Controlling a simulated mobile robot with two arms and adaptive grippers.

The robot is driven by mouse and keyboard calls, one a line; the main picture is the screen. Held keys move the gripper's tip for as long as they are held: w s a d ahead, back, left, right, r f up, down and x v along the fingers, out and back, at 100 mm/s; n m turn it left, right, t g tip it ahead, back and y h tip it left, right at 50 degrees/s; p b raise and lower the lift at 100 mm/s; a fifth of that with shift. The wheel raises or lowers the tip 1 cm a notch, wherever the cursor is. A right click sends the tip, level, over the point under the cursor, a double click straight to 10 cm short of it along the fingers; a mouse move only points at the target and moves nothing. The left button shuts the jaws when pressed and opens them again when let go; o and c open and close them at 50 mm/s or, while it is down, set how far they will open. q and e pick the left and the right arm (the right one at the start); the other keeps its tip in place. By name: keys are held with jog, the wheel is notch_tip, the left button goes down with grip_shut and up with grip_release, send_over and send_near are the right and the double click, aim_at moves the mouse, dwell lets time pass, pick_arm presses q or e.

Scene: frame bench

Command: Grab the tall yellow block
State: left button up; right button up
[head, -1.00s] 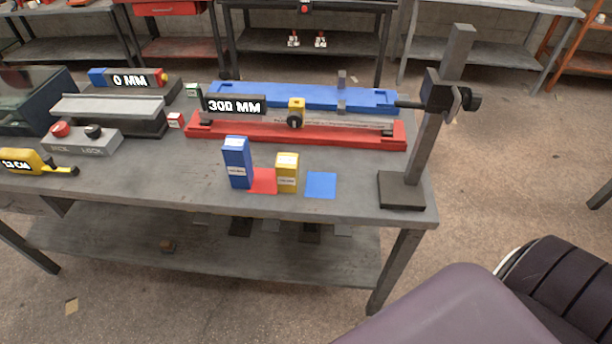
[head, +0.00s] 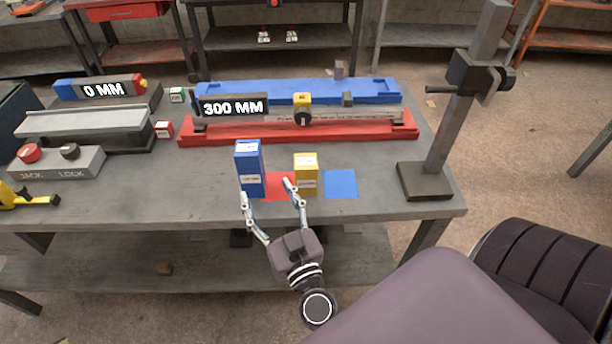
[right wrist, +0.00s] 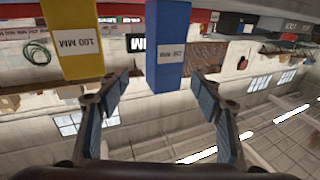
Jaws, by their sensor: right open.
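The yellow block (head: 306,172) stands upright on the bench and is shorter than the blue block (head: 249,168) to its left. My right gripper (head: 266,190) is open and empty at the bench's front edge, its fingertips around the red square's near side. One fingertip is near the blue block, the other just left of the yellow block. In the right wrist view the yellow block (right wrist: 72,38) reads 100 MM and lies left of the fingers. The blue block (right wrist: 167,45) shows between them, farther off. My left gripper is not in view.
A red square (head: 277,186) lies between the blocks and a blue square (head: 341,184) right of the yellow one. A dark stand (head: 425,182) rises at the right. A red rail (head: 300,134) with a 300 MM display (head: 232,107) lies behind.

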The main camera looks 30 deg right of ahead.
aim_at(306, 177)
jog(key=s+d+m+g+h, duration=0.1)
jog(key=d+h, duration=0.1)
jog(key=s+d+f+m+g+h, duration=0.1)
jog(key=d+h, duration=0.1)
jog(key=d, duration=0.1)
jog(key=s+d+m+g+h, duration=0.1)
jog(key=d+m+h, duration=0.1)
jog(key=d, duration=0.1)
jog(key=shift+f, duration=0.15)
jog(key=shift+w+d, duration=0.25)
jog(key=shift+d, duration=0.05)
jog(key=x, duration=0.7)
jog(key=shift+f+p, duration=0.2)
jog(key=shift+p, duration=0.2)
jog(key=shift+r, duration=0.1)
grip_shut()
